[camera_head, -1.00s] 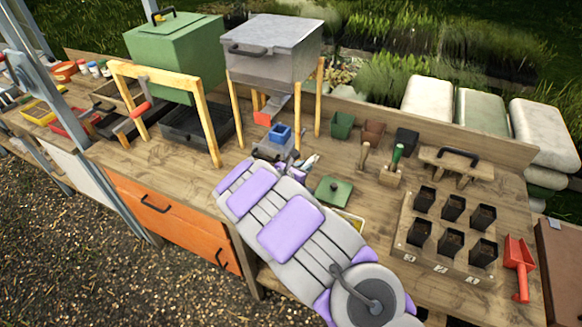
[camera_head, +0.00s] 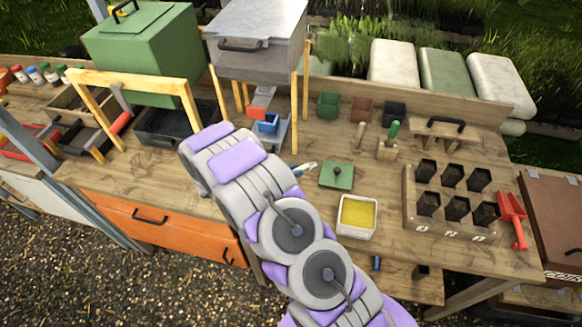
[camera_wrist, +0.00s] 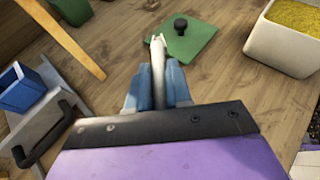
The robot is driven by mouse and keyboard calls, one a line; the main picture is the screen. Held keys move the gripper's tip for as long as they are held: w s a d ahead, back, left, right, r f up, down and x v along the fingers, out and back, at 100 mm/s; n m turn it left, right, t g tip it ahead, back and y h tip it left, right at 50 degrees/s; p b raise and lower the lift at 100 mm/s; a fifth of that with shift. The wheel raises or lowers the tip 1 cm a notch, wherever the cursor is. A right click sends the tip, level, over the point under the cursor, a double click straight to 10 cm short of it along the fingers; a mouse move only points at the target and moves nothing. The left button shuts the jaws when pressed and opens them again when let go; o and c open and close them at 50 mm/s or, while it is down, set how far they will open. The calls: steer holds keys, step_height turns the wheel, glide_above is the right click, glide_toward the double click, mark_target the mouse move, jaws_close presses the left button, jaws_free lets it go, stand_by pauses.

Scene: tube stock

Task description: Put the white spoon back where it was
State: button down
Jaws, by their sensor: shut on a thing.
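My gripper (camera_wrist: 158,88) is shut on the white spoon (camera_wrist: 158,58), whose slim white length sticks out forward between the blue fingers in the wrist view. Its tip lies over or beside the edge of the green lid (camera_wrist: 188,40) in that view. I cannot tell how high it is above the bench. In the head view my gripper (camera_head: 303,169) is small, left of the green lid (camera_head: 337,175), and partly hidden behind my arm.
A white tub (camera_head: 343,228) of yellow grains stands right of my arm. A blue cup (camera_head: 268,123) sits on a grey stand below the metal hopper (camera_head: 253,55). A pot tray (camera_head: 408,208) and red scoop (camera_head: 513,220) are at the right. Bare bench lies around the lid.

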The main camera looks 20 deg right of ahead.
steer(key=a+f+b, duration=0.1)
steer(key=a+f, duration=0.2)
steer(key=a, duration=0.1)
steer(key=shift+f+b, duration=0.3)
steer(key=shift+b, duration=0.1)
steer(key=d+f, duration=0.2)
steer(key=d, duration=0.1)
steer(key=shift+b, duration=0.4)
steer(key=shift+d+f, duration=0.1)
steer(key=shift+d, duration=0.2)
steer(key=shift+a, duration=1.5)
steer(key=shift+s+x, duration=0.1)
steer(key=shift+x, duration=0.55)
steer(key=shift+s+x, duration=0.15)
steer(key=shift+x, duration=0.5)
steer(key=shift+w+a, duration=0.1)
steer(key=shift+a, duration=0.15)
steer(key=c, duration=1.2)
jaws_free()
steer(key=shift+a, duration=0.8)
steer(key=shift+o, duration=0.9)
steer(key=shift+d, duration=0.15)
steer(key=shift+o, duration=0.3)
steer(key=shift+d, duration=0.75)
steer(key=p+v, duration=0.2)
steer(key=v, duration=1.4)
steer(key=shift+a, duration=0.1)
steer(key=shift+a+r, duration=0.2)
steer(key=shift+a, duration=0.5)
